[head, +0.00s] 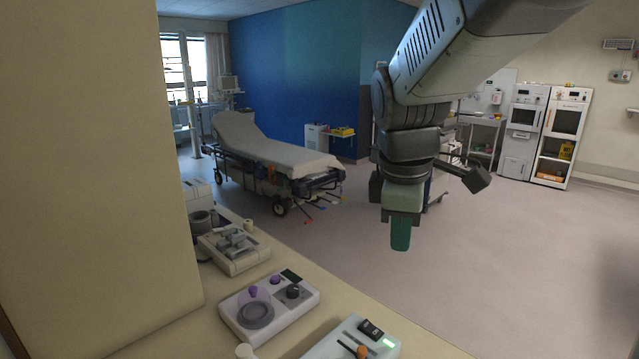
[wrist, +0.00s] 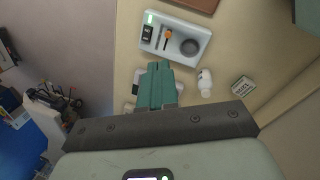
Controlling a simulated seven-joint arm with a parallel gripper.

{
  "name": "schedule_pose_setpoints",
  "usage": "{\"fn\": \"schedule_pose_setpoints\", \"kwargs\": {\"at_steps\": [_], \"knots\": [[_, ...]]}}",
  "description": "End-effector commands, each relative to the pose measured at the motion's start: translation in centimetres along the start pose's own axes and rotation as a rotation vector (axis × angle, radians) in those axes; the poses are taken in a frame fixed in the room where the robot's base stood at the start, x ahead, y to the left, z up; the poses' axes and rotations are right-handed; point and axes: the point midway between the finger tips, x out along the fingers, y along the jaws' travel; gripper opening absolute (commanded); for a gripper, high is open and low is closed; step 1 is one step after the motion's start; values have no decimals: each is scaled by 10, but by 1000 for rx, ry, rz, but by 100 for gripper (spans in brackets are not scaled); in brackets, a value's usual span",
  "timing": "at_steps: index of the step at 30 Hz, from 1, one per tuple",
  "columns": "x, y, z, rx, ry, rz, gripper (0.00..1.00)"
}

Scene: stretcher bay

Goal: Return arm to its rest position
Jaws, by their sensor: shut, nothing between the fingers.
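My gripper (head: 400,234) hangs from my arm in the right half of the head view, pointing down. It is in the air and apart from the counter (head: 215,322), which runs along the lower left. In the wrist view my gripper's green fingers (wrist: 158,70) are together with nothing between them. Past the fingers, the wrist view shows the counter top (wrist: 232,72) and part of the floor. The fingertips overlap a light-coloured item on the counter in that view, which is partly hidden.
On the counter stand a device with an orange knob (head: 362,352), a device with a round dish (head: 256,314) and a grey-white device (head: 234,249). A small white bottle (wrist: 205,84) and a small box (wrist: 243,86) lie near. A stretcher (head: 270,151) stands behind. Open floor (head: 500,270) lies right.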

Motion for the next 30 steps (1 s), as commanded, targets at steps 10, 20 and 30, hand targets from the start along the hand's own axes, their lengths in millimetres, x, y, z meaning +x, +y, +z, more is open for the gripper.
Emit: {"fn": "schedule_pose_setpoints", "kwargs": {"at_steps": [10,20,30], "knots": [[-69,-116,35,851,201,119,0],[-72,-161,46,1203,323,97,0],[-72,-161,46,1209,324,96,0]]}}
